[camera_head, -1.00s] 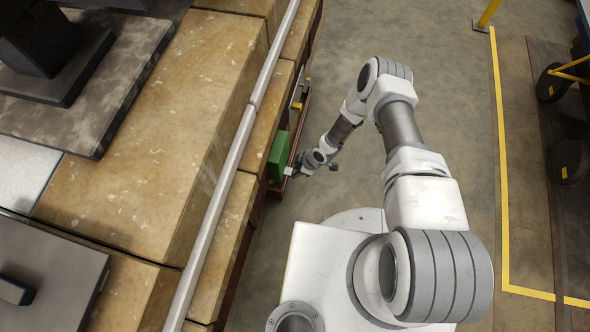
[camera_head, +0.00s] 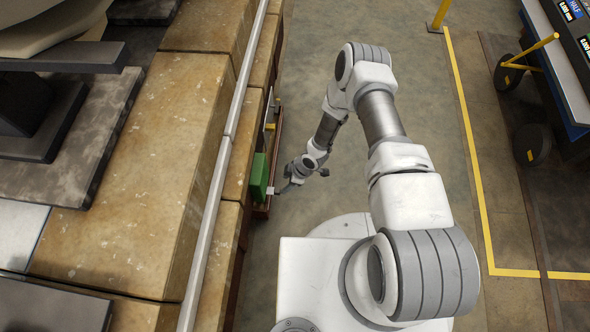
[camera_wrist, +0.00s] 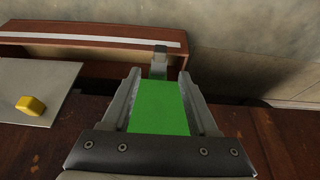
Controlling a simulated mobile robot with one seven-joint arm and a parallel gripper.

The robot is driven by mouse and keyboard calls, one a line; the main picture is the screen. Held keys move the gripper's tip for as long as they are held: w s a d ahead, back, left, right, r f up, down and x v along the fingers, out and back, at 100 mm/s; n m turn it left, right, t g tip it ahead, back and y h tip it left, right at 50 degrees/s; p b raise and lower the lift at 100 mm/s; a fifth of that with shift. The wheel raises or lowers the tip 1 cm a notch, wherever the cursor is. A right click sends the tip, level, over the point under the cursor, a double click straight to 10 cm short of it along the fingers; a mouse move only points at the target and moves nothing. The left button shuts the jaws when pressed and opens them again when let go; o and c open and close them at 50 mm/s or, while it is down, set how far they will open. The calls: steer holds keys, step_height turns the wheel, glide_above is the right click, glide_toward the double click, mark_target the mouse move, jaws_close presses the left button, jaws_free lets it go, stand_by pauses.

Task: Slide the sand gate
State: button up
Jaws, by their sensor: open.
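A green block (camera_head: 259,177) sits at the low side of the stone-block wall, beside a red-brown ledge. In the wrist view a flat green face (camera_wrist: 160,108) fills the space between my two fingers. My gripper (camera_wrist: 160,76) is open, one finger on each side of the green; I cannot tell whether they touch it. A small grey upright piece (camera_wrist: 159,61) stands just beyond the fingertips. In the head view my gripper (camera_head: 279,189) is low beside the green block, its fingers hard to make out. Which part is the sand gate is not clear.
A yellow block (camera_wrist: 30,105) lies on a pale plate (camera_wrist: 62,78) left of my gripper. A red-brown rail with a white strip (camera_wrist: 90,38) runs behind. A long grey pipe (camera_head: 222,165) runs along the wall. The floor (camera_head: 405,75) beyond my arm is clear.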

steer(key=p+v, duration=0.2)
steer(key=v, duration=0.7)
steer(key=w+d+r+m+t+h, duration=0.1)
steer(key=w+d+r, duration=0.25)
steer(key=r, duration=0.55)
steer(key=w+d+r+m+t+h, duration=0.1)
steer(key=w+d+r+m+h, duration=0.15)
steer(key=w+r, duration=0.4)
steer(key=w+d+r+m+t+h, duration=0.1)
steer(key=w+d+r, duration=0.2)
steer(key=r, duration=0.7)
steer(key=s+d+r+m+h, duration=0.1)
steer(key=s+d+r+m, duration=0.15)
steer(key=r, duration=0.75)
steer(key=s+d+r+m, duration=0.1)
steer(key=d+r+m, duration=0.15)
steer(key=r, duration=0.65)
steer(key=s+r+m+t, duration=0.1)
steer(key=s+r+m, duration=0.3)
steer(key=s+r, duration=0.55)
steer(key=s+r+m+t, duration=0.1)
steer(key=s+r+m, duration=0.45)
steer(key=s, duration=0.75)
step_height(320, 180, up, 23)
steer(key=n+p, duration=0.2)
steer(key=p, duration=2)
steer(key=shift+d+y, duration=0.3)
steer(key=shift+y, duration=0.15)
